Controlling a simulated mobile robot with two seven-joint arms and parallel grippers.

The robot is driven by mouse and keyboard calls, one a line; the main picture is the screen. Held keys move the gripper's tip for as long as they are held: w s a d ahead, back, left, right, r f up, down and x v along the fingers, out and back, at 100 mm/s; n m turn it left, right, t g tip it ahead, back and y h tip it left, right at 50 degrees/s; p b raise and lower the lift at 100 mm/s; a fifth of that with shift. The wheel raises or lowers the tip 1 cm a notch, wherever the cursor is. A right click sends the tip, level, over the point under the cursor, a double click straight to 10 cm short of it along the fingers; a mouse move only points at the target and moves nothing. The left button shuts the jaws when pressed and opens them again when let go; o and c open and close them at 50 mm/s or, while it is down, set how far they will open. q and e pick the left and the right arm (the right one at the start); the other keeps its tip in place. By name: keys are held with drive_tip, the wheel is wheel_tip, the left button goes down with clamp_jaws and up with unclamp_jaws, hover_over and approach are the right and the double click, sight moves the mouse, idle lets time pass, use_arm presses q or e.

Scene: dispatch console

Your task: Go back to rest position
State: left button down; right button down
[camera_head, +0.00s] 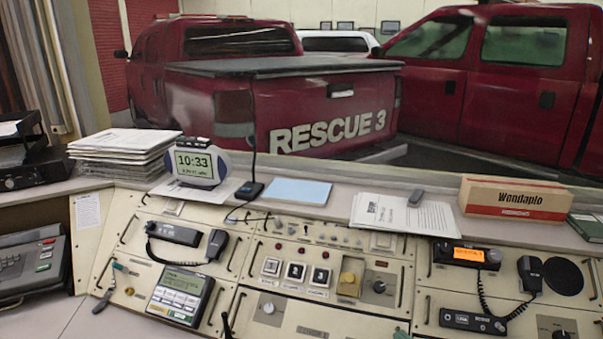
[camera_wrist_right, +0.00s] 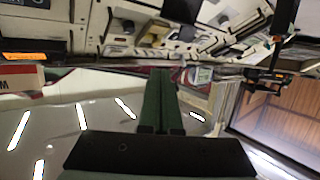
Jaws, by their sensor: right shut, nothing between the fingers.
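My right gripper shows in the right wrist view (camera_wrist_right: 161,72), with its two dark green fingers pressed together and nothing between them. The console appears upside down in that view, beyond the fingertips, and the fingers look clear of it. My left gripper is not seen in either view. The beige dispatch console (camera_head: 230,308) fills the lower part of the head view.
The console carries radios, a grey keypad unit (camera_head: 180,295), and square buttons (camera_head: 296,271). On the ledge behind are a clock (camera_head: 198,163), a paper stack (camera_head: 122,143), a blue sheet (camera_head: 297,191), papers (camera_head: 398,212) and a Wendaplo box (camera_head: 514,199). Red trucks stand beyond the ledge.

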drive_tip(key=s+f+m+g+h, duration=0.15)
drive_tip(key=s+f+g, duration=0.25)
drive_tip(key=s, duration=0.4)
drive_tip(key=s+d+f+g+h, duration=0.1)
drive_tip(key=s+f+g+h, duration=0.2)
drive_tip(key=s, duration=0.5)
drive_tip(key=s+f+g, duration=0.4)
drive_tip(key=s+f, duration=0.1)
drive_tip(key=s, duration=0.2)
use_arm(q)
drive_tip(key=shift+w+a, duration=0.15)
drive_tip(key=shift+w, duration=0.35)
use_arm(e)
drive_tip(key=w+a+f+t+y, duration=0.1)
drive_tip(key=w+a+f+t, duration=0.1)
drive_tip(key=f, duration=0.3)
drive_tip(key=w+a+f+t+y, duration=0.1)
drive_tip(key=w+a+f+t, duration=0.1)
drive_tip(key=f+t, duration=0.2)
drive_tip(key=shift+f, duration=0.85)
